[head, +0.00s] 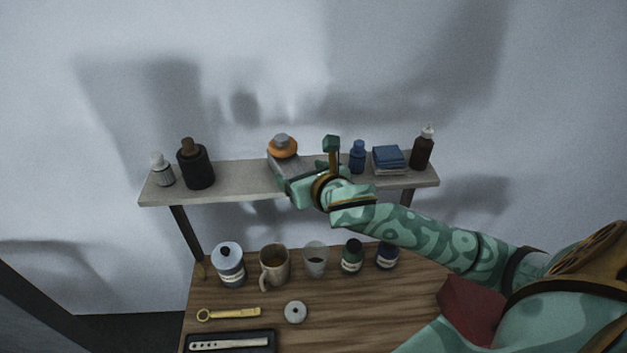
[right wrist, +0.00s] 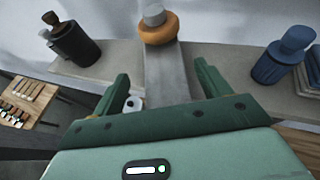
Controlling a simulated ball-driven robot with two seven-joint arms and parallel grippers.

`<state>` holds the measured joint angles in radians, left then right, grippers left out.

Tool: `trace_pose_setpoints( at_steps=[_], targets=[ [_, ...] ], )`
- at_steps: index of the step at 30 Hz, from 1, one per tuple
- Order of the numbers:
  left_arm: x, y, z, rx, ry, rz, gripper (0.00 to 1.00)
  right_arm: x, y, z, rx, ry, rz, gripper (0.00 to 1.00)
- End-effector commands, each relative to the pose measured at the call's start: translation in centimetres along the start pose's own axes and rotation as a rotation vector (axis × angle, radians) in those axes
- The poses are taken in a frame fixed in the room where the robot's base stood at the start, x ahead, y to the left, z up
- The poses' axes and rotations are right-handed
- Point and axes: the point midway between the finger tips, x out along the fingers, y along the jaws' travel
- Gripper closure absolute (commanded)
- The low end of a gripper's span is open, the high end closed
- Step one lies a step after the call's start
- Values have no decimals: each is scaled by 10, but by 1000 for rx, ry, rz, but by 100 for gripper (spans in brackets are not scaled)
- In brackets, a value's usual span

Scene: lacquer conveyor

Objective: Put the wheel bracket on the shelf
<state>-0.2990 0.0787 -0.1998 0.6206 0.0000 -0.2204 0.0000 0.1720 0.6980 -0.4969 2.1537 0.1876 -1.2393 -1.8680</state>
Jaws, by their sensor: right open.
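The wheel bracket (head: 283,147) has an orange wheel with a grey hub and a flat grey bar. It is at the middle of the grey shelf (head: 235,180), and its bar appears to lie on the board. In the right wrist view the wheel (right wrist: 158,30) is ahead, and the bar runs back between my fingers. My right gripper (head: 290,182) is at the shelf's front edge. Its open fingers (right wrist: 162,78) stand on either side of the bar with gaps. The palm hides the bar's near end. My left gripper is not in view.
A dark bottle (head: 196,167) and a small white-capped bottle (head: 162,170) stand left on the shelf. A blue bottle (head: 357,158), blue stack (head: 389,158) and brown bottle (head: 422,152) stand right. Below, the wooden table (head: 350,310) holds jars, a mug (head: 273,265) and a wrench (head: 230,314).

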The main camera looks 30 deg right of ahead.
Motion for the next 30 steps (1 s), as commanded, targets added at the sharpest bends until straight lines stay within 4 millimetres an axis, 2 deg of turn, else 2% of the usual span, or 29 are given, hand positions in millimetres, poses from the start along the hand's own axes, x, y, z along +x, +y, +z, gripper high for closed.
trace_pose_setpoints(
  at_steps=[3,6,12,30],
  targets=[
    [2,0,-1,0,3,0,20,-29,0,-1,-2,0,3,24],
    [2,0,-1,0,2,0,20,-51,0,-1,-2,1,2,24],
    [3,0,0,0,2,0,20,-76,0,0,0,0,2,24],
    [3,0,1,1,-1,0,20,-80,0,0,0,0,1,24]
  ],
)
